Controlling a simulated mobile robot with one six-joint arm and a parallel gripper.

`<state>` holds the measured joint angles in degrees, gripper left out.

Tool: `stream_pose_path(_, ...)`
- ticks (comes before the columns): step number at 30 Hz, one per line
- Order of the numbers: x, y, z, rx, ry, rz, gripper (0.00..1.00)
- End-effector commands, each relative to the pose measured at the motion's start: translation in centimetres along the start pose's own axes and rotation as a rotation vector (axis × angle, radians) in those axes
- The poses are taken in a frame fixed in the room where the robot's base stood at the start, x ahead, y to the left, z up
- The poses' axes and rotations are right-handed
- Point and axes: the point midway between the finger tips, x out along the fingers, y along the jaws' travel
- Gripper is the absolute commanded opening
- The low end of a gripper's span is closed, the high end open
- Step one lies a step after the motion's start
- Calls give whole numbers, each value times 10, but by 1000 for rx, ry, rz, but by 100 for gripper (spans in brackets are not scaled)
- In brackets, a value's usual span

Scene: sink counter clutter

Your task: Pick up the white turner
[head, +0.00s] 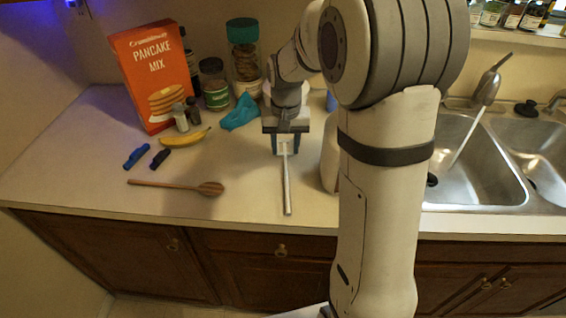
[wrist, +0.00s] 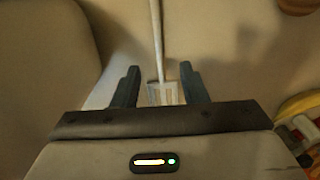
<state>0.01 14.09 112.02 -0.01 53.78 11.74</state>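The white turner (head: 286,185) lies on the counter, its thin handle pointing toward the front edge. In the wrist view its handle (wrist: 157,40) runs up the picture and its slotted head (wrist: 163,93) shows between my fingers. My gripper (head: 285,145) is over the head end of the turner, fingers pointing down. In the wrist view my gripper (wrist: 159,86) is open, with a finger on each side of the turner head and gaps visible between. Part of the head is hidden by the gripper body. I cannot tell how far the fingertips are above the counter.
A white container (head: 329,155) stands close right of my gripper, partly behind my arm. A teal cloth (head: 241,112), a banana (head: 185,138), a wooden spoon (head: 178,186) and a pancake mix box (head: 150,75) are left. The sink (head: 470,165) is right.

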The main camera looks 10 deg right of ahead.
Motion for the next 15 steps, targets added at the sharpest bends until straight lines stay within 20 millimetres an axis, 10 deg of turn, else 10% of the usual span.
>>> stream_pose_path(15,64,2,-8,3,-7,1,39)
